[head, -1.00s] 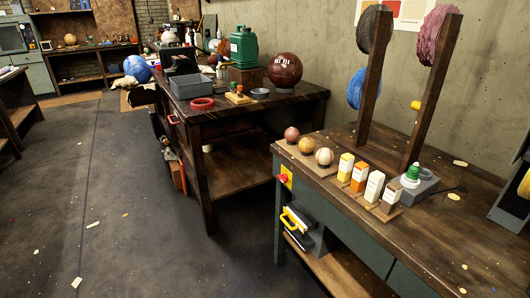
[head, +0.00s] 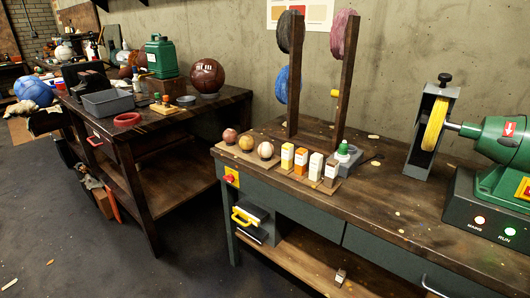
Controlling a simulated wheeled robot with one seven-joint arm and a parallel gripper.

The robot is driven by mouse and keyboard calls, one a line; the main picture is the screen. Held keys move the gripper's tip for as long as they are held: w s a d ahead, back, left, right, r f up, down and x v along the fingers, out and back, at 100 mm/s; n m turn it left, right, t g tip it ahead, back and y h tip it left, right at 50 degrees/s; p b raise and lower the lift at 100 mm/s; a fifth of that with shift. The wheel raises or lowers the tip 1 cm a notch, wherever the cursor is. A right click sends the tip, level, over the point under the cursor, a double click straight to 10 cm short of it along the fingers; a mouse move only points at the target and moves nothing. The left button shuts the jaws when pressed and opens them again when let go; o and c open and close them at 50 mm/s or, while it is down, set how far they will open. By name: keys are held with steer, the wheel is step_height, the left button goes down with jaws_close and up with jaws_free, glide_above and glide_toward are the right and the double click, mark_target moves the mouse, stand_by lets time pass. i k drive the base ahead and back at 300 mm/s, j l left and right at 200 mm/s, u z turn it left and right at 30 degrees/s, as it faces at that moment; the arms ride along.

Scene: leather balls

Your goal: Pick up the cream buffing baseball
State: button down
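Three small balls sit in a row on a wooden board at the left end of the buffing bench (head: 390,210). The cream baseball (head: 265,150) is the rightmost and nearest, pale with darker stitching. A tan ball (head: 246,143) is beside it, and a reddish ball (head: 230,136) is at the far left of the row. They appear apart from one another. My gripper is not in view.
Upright posts (head: 345,85) hold buffing wheels. A green machine (head: 495,150) is at right.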

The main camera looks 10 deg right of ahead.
mark_target(266, 150)
steer(key=i+l+u, duration=0.85)
steer(key=i, duration=0.3)
steer(key=i+l+u, duration=0.1)
steer(key=i+l, duration=0.15)
steer(key=i, duration=0.2)
